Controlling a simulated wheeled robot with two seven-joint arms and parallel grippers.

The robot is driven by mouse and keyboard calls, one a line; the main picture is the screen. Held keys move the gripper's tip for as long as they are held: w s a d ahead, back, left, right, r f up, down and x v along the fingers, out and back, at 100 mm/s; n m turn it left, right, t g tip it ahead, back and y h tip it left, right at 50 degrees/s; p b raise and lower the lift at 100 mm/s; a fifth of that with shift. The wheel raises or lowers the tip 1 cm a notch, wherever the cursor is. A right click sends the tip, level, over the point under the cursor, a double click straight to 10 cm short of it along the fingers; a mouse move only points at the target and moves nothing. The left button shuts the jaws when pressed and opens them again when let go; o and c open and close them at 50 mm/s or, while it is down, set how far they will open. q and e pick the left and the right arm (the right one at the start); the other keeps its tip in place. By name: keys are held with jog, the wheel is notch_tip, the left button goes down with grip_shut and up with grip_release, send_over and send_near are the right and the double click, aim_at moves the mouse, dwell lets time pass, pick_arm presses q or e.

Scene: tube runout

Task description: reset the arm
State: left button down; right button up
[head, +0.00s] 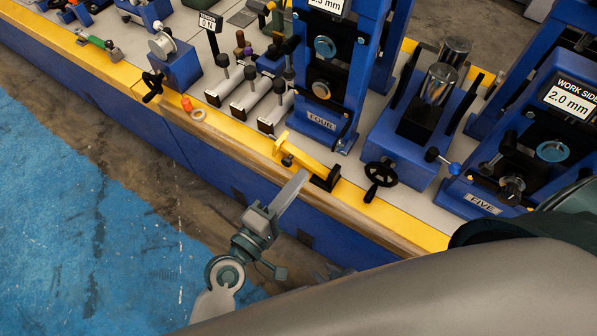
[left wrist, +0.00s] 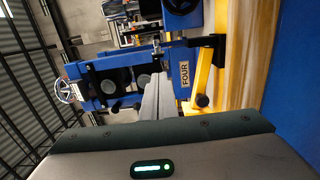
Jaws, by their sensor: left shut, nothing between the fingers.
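My left gripper (head: 302,176) is in the head view at the front edge of the bench, its grey fingers together and empty. The fingertips are close to a yellow bar (head: 305,158) with a black end block. I cannot tell whether they touch it. In the left wrist view the shut fingers (left wrist: 157,82) point toward the blue stand marked FOUR (left wrist: 184,75). The yellow bar (left wrist: 206,82) is to their right there. A large grey link of mine fills the bottom right of the head view. My right gripper does not show.
The bench's yellow front edge (head: 405,226) runs across the head view. Stand FOUR (head: 322,110), a blue unit with a black handwheel (head: 380,173) and stand FIVE (head: 482,203) rise from it. Grey clamps (head: 268,104) are left of FOUR. The blue floor (head: 75,215) at left is clear.

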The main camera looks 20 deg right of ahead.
dwell(0.6)
pick_arm(q)
jog(key=w+a+f+m+y, duration=0.1)
jog(key=a+f+y, duration=0.3)
jog(key=f, duration=0.6)
jog(key=a+f+m+y, duration=0.1)
jog(key=a+f, duration=0.4)
jog(key=f, duration=0.4)
jog(key=w+a+f+m+y, duration=0.1)
jog(key=a+f+m+y, duration=0.3)
jog(key=f, duration=0.6)
jog(key=s+a+f+m+g+y, duration=0.1)
jog(key=s+a+f+m+y, duration=0.1)
jog(key=s+a+f, duration=0.5)
jog(key=s+a+f+m+g+y, duration=0.1)
jog(key=s+a+f+g, duration=0.1)
jog(key=s+a+f, duration=0.5)
notch_tip(320, 180, down, 6)
jog(key=shift+s+a+m+g+y, duration=0.15)
jog(key=shift+a+m+g+y, duration=0.2)
jog(key=shift+a, duration=0.5)
